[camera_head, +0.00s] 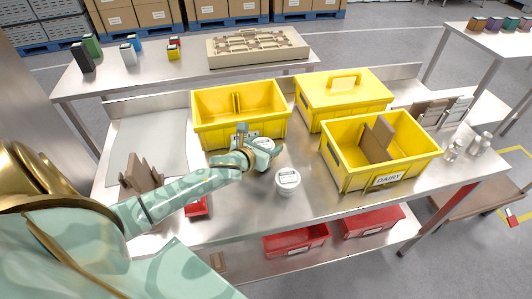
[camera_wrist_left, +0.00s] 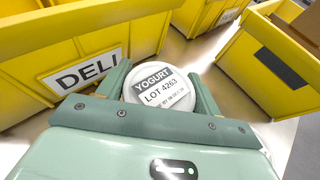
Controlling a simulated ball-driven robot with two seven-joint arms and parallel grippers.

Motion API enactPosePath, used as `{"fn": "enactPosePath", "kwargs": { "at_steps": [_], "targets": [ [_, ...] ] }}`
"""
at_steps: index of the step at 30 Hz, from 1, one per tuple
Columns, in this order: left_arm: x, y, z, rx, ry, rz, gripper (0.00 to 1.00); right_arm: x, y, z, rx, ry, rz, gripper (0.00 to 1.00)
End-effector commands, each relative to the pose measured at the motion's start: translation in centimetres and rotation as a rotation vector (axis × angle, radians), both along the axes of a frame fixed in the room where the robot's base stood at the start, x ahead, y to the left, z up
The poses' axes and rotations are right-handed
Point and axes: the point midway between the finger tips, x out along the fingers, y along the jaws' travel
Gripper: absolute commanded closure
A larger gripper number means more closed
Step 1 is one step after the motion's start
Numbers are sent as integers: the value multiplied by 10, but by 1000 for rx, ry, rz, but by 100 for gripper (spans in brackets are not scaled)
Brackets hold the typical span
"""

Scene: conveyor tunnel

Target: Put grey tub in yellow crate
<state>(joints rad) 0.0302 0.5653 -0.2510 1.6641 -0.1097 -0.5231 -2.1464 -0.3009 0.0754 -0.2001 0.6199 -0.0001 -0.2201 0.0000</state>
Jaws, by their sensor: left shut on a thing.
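A pale grey tub with a white lid (camera_head: 264,143) stands between the fingers of my left gripper (camera_head: 262,151), which is shut on it. In the left wrist view its lid (camera_wrist_left: 160,88) reads "YOGURT LOT 4263", with a finger on each side. A second similar tub (camera_head: 287,181) stands free on the steel table, nearer to me. An open yellow crate (camera_head: 215,136), labelled DELI in the wrist view (camera_wrist_left: 60,40), is just behind the held tub. Another open yellow crate labelled DAIRY (camera_head: 352,178) is to the right, with brown dividers inside. My right gripper is out of view.
A lidded yellow crate (camera_head: 343,92) stands behind, between the open crates. Brown cartons (camera_head: 142,175) stand at the left and metal shakers (camera_head: 479,143) at the right. Red bins (camera_head: 296,242) sit on the lower shelf.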

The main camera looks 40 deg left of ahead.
Motion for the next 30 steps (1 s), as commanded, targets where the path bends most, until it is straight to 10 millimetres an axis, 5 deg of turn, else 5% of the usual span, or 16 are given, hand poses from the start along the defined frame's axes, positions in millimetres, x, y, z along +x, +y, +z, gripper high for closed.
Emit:
{"fn": "enactPosePath", "kwargs": {
  "at_steps": [3, 15, 16, 18, 30],
  "targets": [
    [-1, -1, -21, -4, 5, 0, 76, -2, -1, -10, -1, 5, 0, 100],
    [-1, -1, -24, 0, 3, -1, 76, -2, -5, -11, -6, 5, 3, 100],
    [-1, -1, -24, -1, 3, -1, 30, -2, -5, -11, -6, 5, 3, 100],
    [-1, -1, -24, -1, 3, -1, 13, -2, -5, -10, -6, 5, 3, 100],
    [-10, -2, -17, 0, 4, -2, 13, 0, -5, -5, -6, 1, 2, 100]
  ]
}}
